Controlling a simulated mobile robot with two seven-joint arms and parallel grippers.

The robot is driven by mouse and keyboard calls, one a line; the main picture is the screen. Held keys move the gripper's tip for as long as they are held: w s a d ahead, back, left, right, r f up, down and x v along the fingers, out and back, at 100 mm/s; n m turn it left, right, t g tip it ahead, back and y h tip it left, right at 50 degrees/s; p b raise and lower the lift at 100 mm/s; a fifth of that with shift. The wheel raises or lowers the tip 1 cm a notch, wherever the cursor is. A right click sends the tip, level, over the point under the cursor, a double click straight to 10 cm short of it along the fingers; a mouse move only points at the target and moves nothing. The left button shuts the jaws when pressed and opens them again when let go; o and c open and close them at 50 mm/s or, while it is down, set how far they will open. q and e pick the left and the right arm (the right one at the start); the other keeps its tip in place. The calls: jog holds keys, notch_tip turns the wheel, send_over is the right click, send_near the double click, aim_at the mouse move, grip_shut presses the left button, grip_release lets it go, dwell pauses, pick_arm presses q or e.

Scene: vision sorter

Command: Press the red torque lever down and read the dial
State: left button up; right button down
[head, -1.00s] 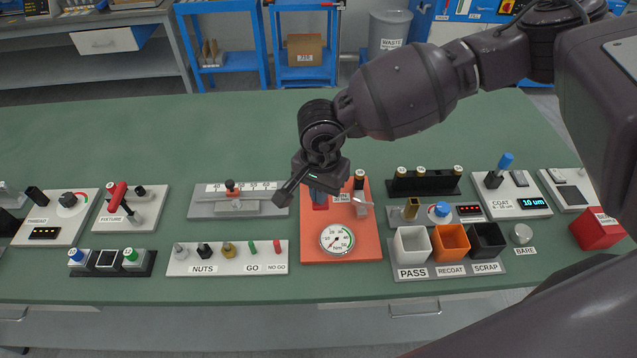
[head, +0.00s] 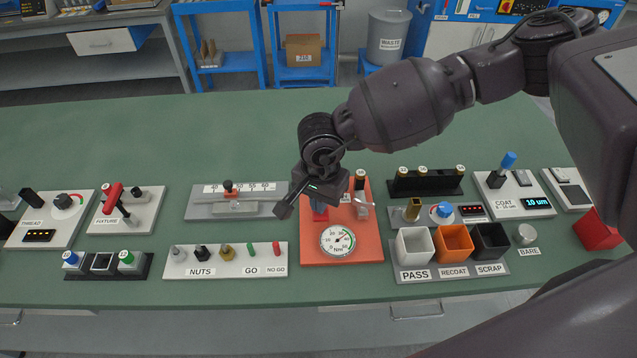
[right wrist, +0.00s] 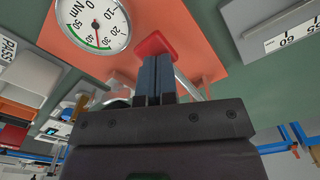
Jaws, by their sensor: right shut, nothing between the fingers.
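The orange-red torque plate (head: 368,250) lies on the green bench and carries a round white dial (head: 338,241) marked Nm. My right gripper (head: 319,208) is above the plate, behind the dial, pointing down with shut, empty fingers. In the right wrist view its blue-grey fingertips (right wrist: 155,62) meet the red lever's pad (right wrist: 156,43), apparently touching it. In the head view the gripper hides most of the lever. My left gripper is out of view.
Left of the plate stand a nuts and go/no-go board (head: 225,271) and a grey ruler fixture (head: 236,209). To the right are white PASS (head: 414,246), orange RECOAT (head: 453,243) and black SCRAP (head: 490,240) bins. The bench behind is clear.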

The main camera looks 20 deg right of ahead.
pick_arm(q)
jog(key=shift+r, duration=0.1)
pick_arm(e)
jog(key=shift+r, duration=0.1)
dwell(0.3)
jog(key=shift+r+p, duration=1.4)
jog(key=shift+r, duration=1.3)
pick_arm(q)
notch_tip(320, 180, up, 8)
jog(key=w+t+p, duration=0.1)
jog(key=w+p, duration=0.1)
jog(key=shift+p, duration=0.4)
pick_arm(e)
notch_tip(320, 180, up, 6)
jog(key=shift+f, duration=0.25)
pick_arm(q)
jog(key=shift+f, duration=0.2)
pick_arm(e)
jog(key=shift+f, duration=0.1)
